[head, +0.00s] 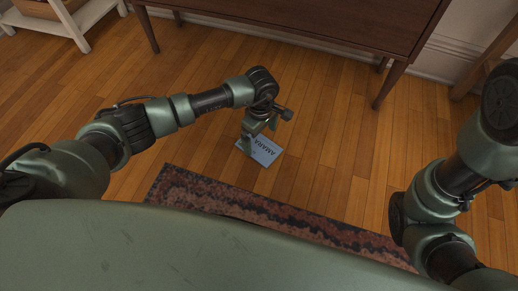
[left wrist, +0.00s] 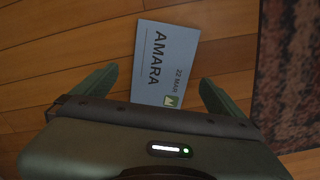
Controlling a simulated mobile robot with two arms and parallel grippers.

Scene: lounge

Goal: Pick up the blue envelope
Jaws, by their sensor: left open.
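The blue envelope (head: 263,149) lies flat on the wooden floor, close to the far edge of the rug. It bears the dark word AMARA, and in the left wrist view the envelope (left wrist: 165,62) also shows a date and a small green stamp-like mark. My left gripper (head: 256,131) is above the envelope and hides part of it in the head view. In the left wrist view the two green fingers of my left gripper (left wrist: 156,92) are spread apart, with the envelope between and beyond them. The jaws are empty. My right arm is at the right edge of the head view; its gripper cannot be made out.
A patterned dark red rug (head: 290,222) lies just in front of the envelope. A brown wooden cabinet (head: 300,22) on legs stands behind it. A pale shelf (head: 78,22) is at the top left. The wooden floor around the envelope is clear.

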